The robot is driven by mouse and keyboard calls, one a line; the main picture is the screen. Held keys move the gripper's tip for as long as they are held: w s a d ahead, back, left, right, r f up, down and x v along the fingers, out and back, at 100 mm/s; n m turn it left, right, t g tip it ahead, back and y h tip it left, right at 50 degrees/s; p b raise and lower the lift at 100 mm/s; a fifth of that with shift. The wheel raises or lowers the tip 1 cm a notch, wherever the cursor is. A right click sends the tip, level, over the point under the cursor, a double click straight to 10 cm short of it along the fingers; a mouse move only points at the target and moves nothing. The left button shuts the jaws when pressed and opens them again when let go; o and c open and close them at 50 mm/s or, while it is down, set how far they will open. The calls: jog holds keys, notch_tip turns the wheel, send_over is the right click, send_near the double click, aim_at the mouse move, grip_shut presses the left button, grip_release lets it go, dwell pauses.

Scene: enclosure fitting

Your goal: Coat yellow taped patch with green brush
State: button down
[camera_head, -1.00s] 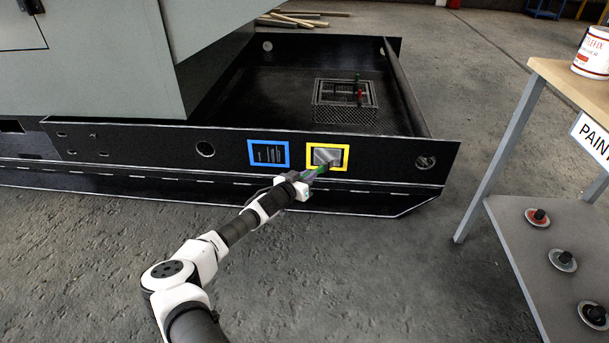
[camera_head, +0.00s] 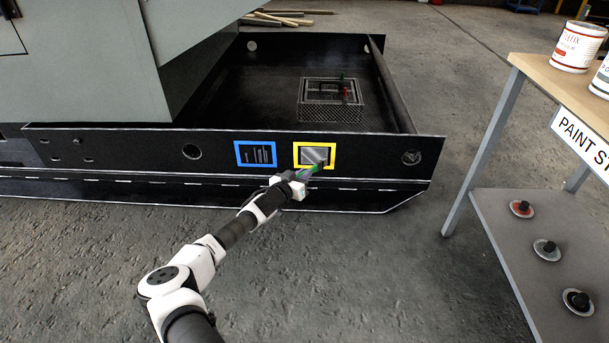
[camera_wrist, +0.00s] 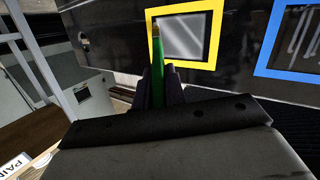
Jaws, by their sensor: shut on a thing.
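The yellow taped patch (camera_head: 315,155) is on the black side wall of the enclosure. Its inside looks bare grey metal, with a darker part at the right in the head view. My gripper (camera_head: 299,180) is shut on the green brush (camera_head: 314,169) just below the patch. In the wrist view my gripper (camera_wrist: 160,90) holds the brush (camera_wrist: 158,66) with its tip at the yellow tape's edge (camera_wrist: 203,66). I cannot tell whether the tip touches. The brush's lower part is hidden between the fingers.
A blue taped patch (camera_head: 255,154) with dark streaks lies left of the yellow one. A mesh crate (camera_head: 331,102) stands in the black tray behind. A paint table (camera_head: 548,78) with cans (camera_head: 577,47) and a lower shelf (camera_head: 520,255) stands right. The floor between is free.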

jog(key=shift+a, duration=0.3)
jog(key=shift+d+r, duration=0.1)
jog(key=shift+d, duration=0.7)
dwell(1.0)
jog(key=shift+a, duration=0.1)
